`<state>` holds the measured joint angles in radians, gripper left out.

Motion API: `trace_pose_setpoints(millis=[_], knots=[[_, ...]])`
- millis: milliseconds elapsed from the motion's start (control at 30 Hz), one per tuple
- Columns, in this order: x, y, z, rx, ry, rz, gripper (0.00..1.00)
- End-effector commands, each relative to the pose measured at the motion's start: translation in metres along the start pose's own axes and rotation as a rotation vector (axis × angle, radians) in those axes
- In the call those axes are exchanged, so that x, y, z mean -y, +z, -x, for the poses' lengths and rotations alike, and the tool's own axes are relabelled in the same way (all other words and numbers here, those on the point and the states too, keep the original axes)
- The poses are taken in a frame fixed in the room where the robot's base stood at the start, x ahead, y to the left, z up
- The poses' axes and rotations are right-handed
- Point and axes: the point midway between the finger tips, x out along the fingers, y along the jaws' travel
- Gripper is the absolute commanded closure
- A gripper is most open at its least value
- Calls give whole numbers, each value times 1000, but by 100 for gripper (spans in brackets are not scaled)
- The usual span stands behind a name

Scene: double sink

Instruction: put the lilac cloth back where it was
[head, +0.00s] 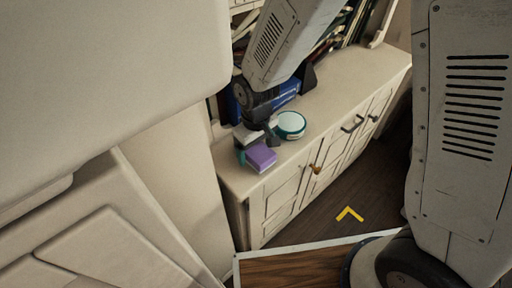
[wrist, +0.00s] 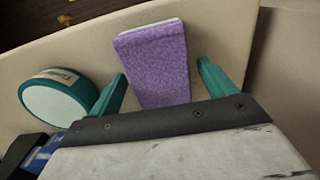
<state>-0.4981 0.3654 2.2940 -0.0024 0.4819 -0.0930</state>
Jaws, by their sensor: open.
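The lilac cloth (head: 262,157) is a small folded block on the cabinet top, near its front left corner. In the wrist view the cloth (wrist: 155,50) has a fuzzy lilac face and a pale edge at its far end. My gripper (head: 256,148) is over the cloth, pointing down. In the wrist view its teal fingers (wrist: 163,72) are apart, one on each side of the cloth's near end, with gaps visible. The near end is partly hidden by my gripper's body.
A round teal-and-white tin (head: 291,125) stands close beside the cloth; it is left of my fingers in the wrist view (wrist: 58,104). Blue books (head: 283,94) stand behind. The cabinet top (head: 350,92) is clear to the right. Its front edge is near the cloth.

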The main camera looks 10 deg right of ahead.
Motion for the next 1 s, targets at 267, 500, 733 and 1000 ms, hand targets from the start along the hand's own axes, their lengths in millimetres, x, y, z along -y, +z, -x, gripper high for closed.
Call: trace_pose_setpoints(millis=[267,500,733,1000], knots=[[0,-1,38,-7,1,0,17],[0,-1,90,-6,1,0,17],[0,0,118,-2,0,0,17],[-1,1,123,-1,0,-2,17]])
